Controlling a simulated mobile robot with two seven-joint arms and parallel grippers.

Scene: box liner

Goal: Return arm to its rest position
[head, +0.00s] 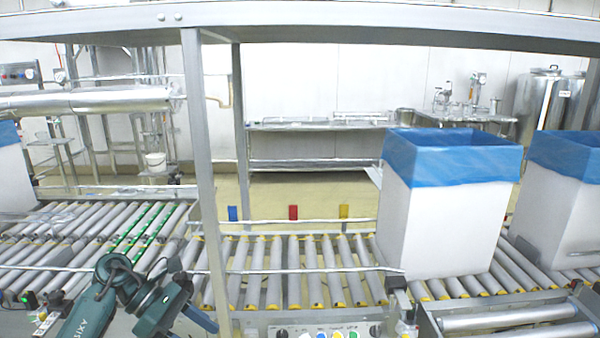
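My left arm shows at the lower left of the head view, a teal arm bent at its joints, in front of the roller conveyor (275,270). My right arm and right gripper are not in view. A tall white box (440,225) with a blue liner (440,160) folded over its rim stands upright on the conveyor, right of the middle. No gripper is seen touching it.
A second lined box (565,205) stands at the right edge, and part of another (12,175) at the left edge. A metal post (205,170) and an overhead beam (350,18) frame the conveyor. A control panel (325,331) with buttons lies at the bottom. The middle rollers are clear.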

